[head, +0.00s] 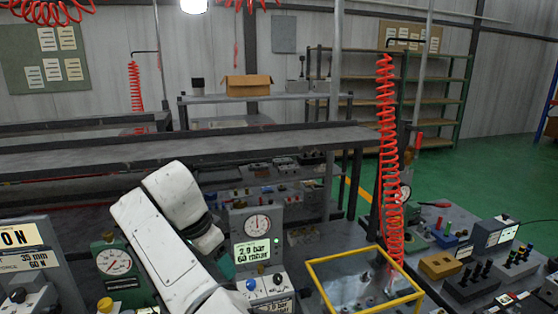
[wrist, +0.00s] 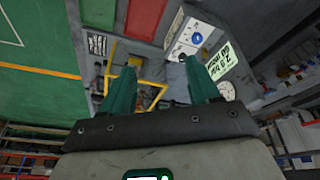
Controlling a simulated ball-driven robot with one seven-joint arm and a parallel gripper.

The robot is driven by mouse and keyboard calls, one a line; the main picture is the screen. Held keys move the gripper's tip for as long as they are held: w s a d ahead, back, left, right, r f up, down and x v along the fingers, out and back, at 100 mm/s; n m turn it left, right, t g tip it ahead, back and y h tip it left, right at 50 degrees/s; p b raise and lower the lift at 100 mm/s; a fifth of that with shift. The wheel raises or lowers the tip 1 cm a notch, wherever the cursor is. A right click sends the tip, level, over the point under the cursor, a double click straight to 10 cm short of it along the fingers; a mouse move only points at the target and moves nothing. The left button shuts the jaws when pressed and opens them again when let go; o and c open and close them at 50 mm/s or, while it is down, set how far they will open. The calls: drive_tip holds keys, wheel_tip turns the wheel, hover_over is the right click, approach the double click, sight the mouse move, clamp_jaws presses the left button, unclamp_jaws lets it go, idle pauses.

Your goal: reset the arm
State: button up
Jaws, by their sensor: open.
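My white arm (head: 170,235) rises from the bottom of the head view and bends at a joint over the bench. The head view does not clearly show its fingertips. In the wrist view my gripper (wrist: 160,66) has two teal fingers set wide apart, with nothing held between them. Beyond the fingers, the wrist view shows a yellow frame (wrist: 150,84), a lit display (wrist: 222,62) and a round gauge (wrist: 227,91). The scene is tilted in that view.
A gauge panel (head: 257,222) stands just right of my arm, and a green gauge box (head: 117,265) is at its left. A yellow frame (head: 364,262) and a red coiled hose (head: 388,150) are further right. Green floor (head: 480,175) is open at the back right.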

drive_tip(key=s+d+f+n+y, duration=0.1)
drive_tip(key=s+d+f+n, duration=0.15)
drive_tip(key=f, duration=0.45)
drive_tip(key=s+d+f+n+y, duration=0.1)
drive_tip(key=d+f+n, duration=0.15)
drive_tip(key=f, duration=0.45)
drive_tip(key=s+d+f+n+y, duration=0.1)
drive_tip(key=s+d+f+y, duration=0.1)
drive_tip(key=s+d+f, duration=0.7)
drive_tip(key=s+d+r+n+t+h, duration=0.1)
drive_tip(key=s+d, duration=0.9)
drive_tip(key=d, duration=0.3)
drive_tip(key=s+d+r+n+t, duration=0.1)
drive_tip(key=s+d+n+t, duration=0.1)
drive_tip(key=s+d, duration=1)
drive_tip(key=s+f+g+b, duration=0.2)
drive_tip(key=s+f+b, duration=0.2)
drive_tip(key=f+b, duration=0.4)
drive_tip(key=s+d+f+g+b, duration=0.1)
drive_tip(key=s+f+b, duration=0.3)
drive_tip(key=f+b, duration=0.4)
wheel_tip(320, 180, down, 5)
drive_tip(key=shift+s+d+f+m+g, duration=0.2)
drive_tip(key=shift+s+d+m+g, duration=0.15)
drive_tip(key=shift+g, duration=0.25)
